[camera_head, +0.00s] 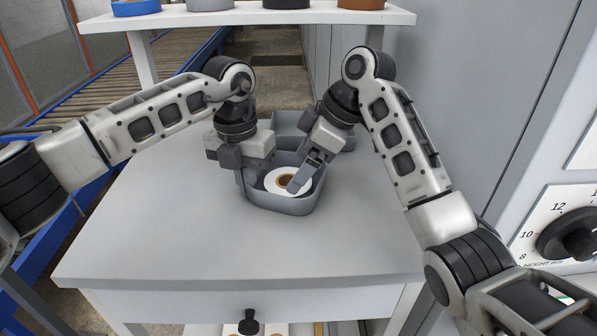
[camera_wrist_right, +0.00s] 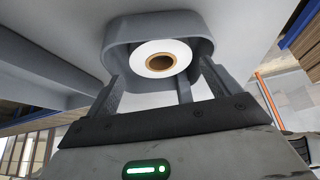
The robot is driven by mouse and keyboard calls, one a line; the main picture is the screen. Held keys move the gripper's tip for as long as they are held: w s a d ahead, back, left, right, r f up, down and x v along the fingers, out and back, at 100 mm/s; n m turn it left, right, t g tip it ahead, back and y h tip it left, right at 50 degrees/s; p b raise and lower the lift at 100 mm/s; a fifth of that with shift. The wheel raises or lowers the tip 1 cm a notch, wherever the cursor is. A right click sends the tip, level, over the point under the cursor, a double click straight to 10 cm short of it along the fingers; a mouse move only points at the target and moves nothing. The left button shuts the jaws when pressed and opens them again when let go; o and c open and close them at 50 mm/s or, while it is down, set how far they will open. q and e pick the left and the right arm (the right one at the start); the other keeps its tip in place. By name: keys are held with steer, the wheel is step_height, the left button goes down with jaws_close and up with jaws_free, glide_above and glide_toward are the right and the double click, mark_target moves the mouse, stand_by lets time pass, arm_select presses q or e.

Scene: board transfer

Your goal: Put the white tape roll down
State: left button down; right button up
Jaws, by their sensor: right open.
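The white tape roll (camera_head: 275,184) lies inside a grey bin (camera_head: 283,206) on the table, with its brown core showing. In the right wrist view the roll (camera_wrist_right: 146,62) lies flat in the bin (camera_wrist_right: 112,42), beyond my fingertips. My right gripper (camera_head: 297,183) reaches down over the bin and the roll from the right. Its two fingers (camera_wrist_right: 160,75) are spread wide, with nothing held between them. My left gripper (camera_head: 240,156) is at the bin's back left side. Its fingertips are hard to make out, so its hold on the bin cannot be told.
The grey table (camera_head: 150,235) is clear in front and to both sides. Another grey container (camera_head: 288,123) stands just behind the bin. A white shelf (camera_head: 240,17) with several rolls is at the back. A machine panel with a black knob (camera_head: 572,236) stands at the right.

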steer(key=v, duration=0.5)
steer(key=shift+d+r, duration=0.25)
steer(key=shift+r, duration=0.05)
arm_select(q)
steer(key=c, duration=1.2)
jaws_free()
steer(key=shift+a+r+p, duration=0.15)
steer(key=shift+r+p, duration=2.55)
steer(key=shift+r, duration=1.35)
arm_select(e)
steer(key=shift+r, duration=2.65)
arm_select(q)
steer(key=shift+r, duration=0.1)
arm_select(e)
steer(key=shift+r, duration=0.1)
